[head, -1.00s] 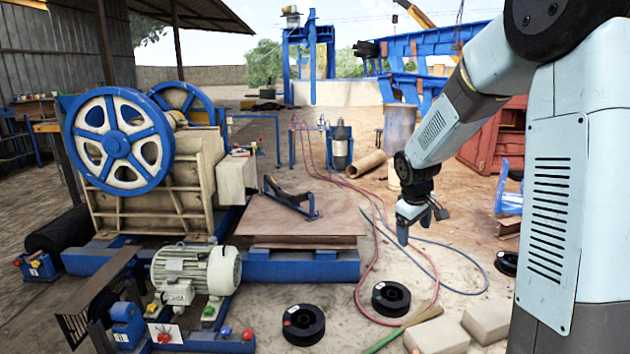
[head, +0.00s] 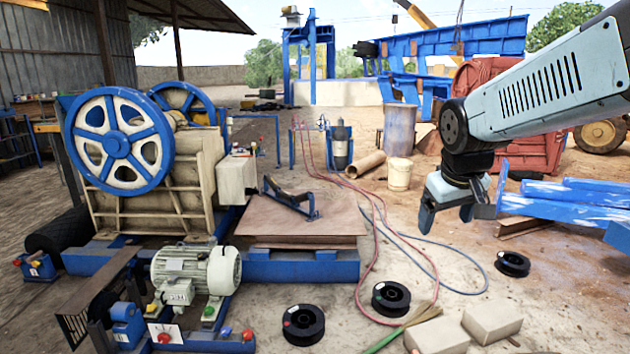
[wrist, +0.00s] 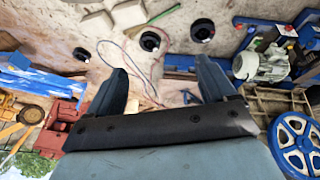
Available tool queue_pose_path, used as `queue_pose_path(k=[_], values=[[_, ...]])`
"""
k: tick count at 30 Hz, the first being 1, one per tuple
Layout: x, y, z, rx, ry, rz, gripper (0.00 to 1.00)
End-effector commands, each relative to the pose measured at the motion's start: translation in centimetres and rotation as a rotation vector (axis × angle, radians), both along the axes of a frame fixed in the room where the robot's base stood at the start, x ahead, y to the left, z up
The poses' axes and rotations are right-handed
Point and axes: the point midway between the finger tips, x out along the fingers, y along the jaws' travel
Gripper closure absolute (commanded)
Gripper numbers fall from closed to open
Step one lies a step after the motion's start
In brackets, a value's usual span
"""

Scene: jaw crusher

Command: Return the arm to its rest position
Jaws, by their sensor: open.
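My gripper (head: 447,215) hangs at the right of the head view, pointing down, with nothing between its fingers. My arm reaches in from the right edge, its upper link nearly level. In the wrist view the two fingers of my gripper (wrist: 163,88) are spread apart and empty, with ground and hoses showing beyond them. The jaw crusher (head: 150,165) with its blue-and-white flywheel (head: 118,142) stands at the left, well apart from my gripper. The flywheel also shows in the wrist view (wrist: 296,140).
A grey motor (head: 195,270) stands front left. Black spools (head: 391,298) and pale blocks (head: 492,318) lie on the ground. A beige bucket (head: 399,174) and blue beams (head: 565,203) are near my gripper. Red and blue hoses (head: 372,235) cross the open ground.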

Motion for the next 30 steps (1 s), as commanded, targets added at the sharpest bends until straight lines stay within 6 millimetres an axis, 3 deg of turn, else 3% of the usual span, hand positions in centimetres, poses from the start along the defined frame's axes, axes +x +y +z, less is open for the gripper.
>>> queue_pose_path(k=[15,21,30], values=[[-9.8,1.1,1.8,0.148,-0.092,-0.131,0.16],[-11.6,1.4,1.7,0.181,-0.106,-0.153,0.16],[-11.8,1.5,1.7,0.187,-0.107,-0.156,0.16]])
